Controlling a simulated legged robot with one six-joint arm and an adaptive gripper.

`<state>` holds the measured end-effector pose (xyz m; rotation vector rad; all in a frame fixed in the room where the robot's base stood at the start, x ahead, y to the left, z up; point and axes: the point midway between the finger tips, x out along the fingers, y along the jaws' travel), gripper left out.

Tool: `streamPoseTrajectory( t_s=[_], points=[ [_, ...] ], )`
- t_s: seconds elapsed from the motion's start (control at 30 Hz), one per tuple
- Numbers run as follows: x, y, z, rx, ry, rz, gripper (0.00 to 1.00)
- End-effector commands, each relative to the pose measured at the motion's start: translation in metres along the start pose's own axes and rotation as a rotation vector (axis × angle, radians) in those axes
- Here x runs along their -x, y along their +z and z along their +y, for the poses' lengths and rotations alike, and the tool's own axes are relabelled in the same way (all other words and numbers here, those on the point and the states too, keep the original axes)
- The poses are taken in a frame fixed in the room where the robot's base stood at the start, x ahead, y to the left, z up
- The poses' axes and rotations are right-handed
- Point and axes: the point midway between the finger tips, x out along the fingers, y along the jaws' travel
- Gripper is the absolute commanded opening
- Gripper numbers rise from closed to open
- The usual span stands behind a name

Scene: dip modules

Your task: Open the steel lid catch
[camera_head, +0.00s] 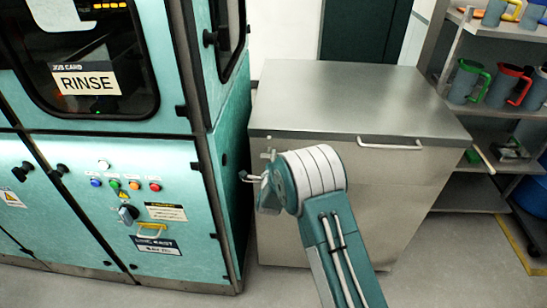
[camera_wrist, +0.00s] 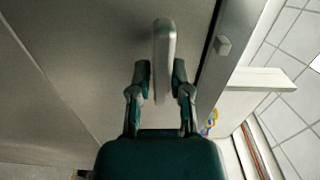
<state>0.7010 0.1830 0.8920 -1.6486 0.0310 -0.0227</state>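The steel cabinet's lid (camera_head: 350,100) lies flat and shut on the cabinet. In the wrist view a pale steel lever (camera_wrist: 164,45), which looks like the lid catch, stands between the two fingers of my gripper (camera_wrist: 161,82). The fingers are close to its sides, and I cannot tell whether they touch it. In the head view my gripper (camera_head: 262,186) is at the cabinet's left front, below the lid edge, mostly hidden by my own wrist. Small metal parts show beside it, and I cannot tell which is the catch.
A pale bar handle (camera_head: 390,144) sits at the lid's front edge, right of my arm. A teal machine (camera_head: 160,185) with buttons and a yellow handle stands close on the left. Shelves (camera_head: 485,120) with jugs stand at the right. The floor in front is clear.

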Motion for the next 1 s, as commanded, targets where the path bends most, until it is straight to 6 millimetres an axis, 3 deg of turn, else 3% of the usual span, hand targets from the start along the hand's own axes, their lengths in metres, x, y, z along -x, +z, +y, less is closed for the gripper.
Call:
streamPoseTrajectory(
  t_s=[0.47, 0.57, 1.0],
  points=[
    [0.004, 0.001, -0.001, 0.0, -0.001, 0.0, 0.54],
    [0.015, 0.001, -0.001, 0.0, -0.001, 0.0, 0.54],
    [0.1, 0.002, 0.002, 0.002, 0.003, -0.002, 0.54]
  ],
)
